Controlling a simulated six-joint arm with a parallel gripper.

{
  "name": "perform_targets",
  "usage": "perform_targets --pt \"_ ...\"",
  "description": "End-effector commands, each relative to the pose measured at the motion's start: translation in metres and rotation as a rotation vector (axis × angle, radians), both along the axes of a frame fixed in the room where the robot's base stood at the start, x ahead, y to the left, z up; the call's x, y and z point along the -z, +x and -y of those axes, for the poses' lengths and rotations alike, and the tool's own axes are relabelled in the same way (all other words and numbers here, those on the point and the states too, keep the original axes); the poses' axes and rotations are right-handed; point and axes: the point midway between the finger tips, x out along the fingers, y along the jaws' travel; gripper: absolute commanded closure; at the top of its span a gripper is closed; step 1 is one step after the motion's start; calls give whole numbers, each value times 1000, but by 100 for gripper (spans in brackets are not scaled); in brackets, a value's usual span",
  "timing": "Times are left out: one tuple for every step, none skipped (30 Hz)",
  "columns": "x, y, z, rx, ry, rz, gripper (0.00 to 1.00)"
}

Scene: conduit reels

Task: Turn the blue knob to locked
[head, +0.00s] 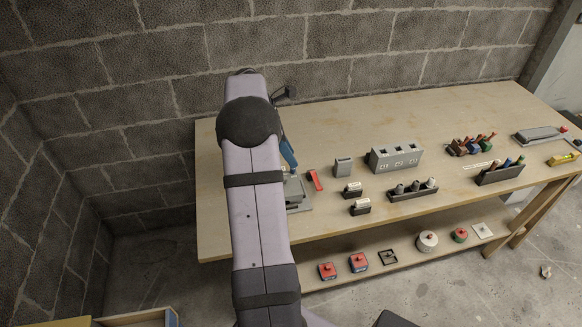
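No blue knob can be made out for certain. A slanted blue handle-like part (288,153) shows just right of my arm, above a grey metal device (298,192) at the left of the bench. My arm covers part of this device, so its full shape is hidden. My arm reaches up the picture over the left part of the bench. My gripper cannot be made out, and its fingers are hidden behind the arm.
On the wooden bench (240,228) stand a red piece (315,180), a grey block with several openings (395,158), a black holder with grey pegs (412,190) and tool racks farther right. The bench's back middle is clear.

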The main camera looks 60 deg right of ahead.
Motion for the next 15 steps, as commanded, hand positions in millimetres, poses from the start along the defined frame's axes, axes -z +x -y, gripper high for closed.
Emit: perform_targets --pt "17 -2 -4 -66 23 -13 67" --pt "25 -1 -5 -112 28 -14 67" --pt "31 2 -3 -168 28 -9 67" --pt "33 6 0 -209 22 -2 67" --pt "32 12 5 -247 11 8 67" --pt "31 18 11 -293 -3 20 67" --pt "31 23 14 -324 -11 25 67" --pt "31 26 16 -351 -16 28 67" --pt "31 29 18 -379 -20 29 67" --pt "31 30 19 -396 -21 29 67" --pt "31 31 20 -409 -20 27 67" --pt "31 31 19 -420 -17 23 67" --pt "31 31 19 -425 -15 20 67" --pt "31 31 19 -430 -14 19 67" --pt "31 31 19 -432 -13 19 67"
